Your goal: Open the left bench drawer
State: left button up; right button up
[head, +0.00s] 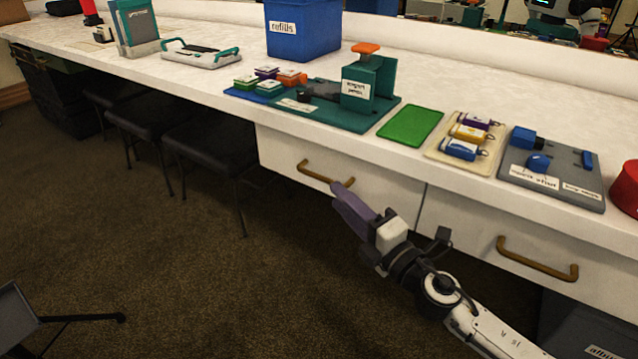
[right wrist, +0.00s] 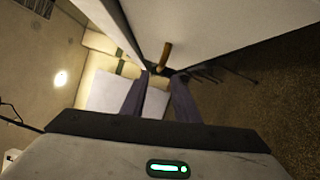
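The left bench drawer (head: 380,186) has a pale front under the white bench top and looks closed. Its brass bar handle (head: 316,174) runs across the upper part of the front. My right gripper (head: 338,188), with purple fingers, is at the right end of this handle. In the right wrist view the two fingers (right wrist: 163,78) are apart with a gap between them. The handle (right wrist: 166,54) shows just beyond the tips, in line with the gap. I cannot tell whether the fingers touch it. My left gripper is not in view.
A second drawer with a brass handle (head: 537,260) is to the right. The bench top (head: 225,75) holds a blue bin (head: 303,40), a green stand (head: 369,78), a green mat (head: 411,126) and trays. Black stools (head: 210,143) stand left of the drawer.

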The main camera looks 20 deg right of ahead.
aim_at(319, 175)
jog(key=x, duration=0.9)
grip_shut()
jog(key=shift+s, duration=0.1)
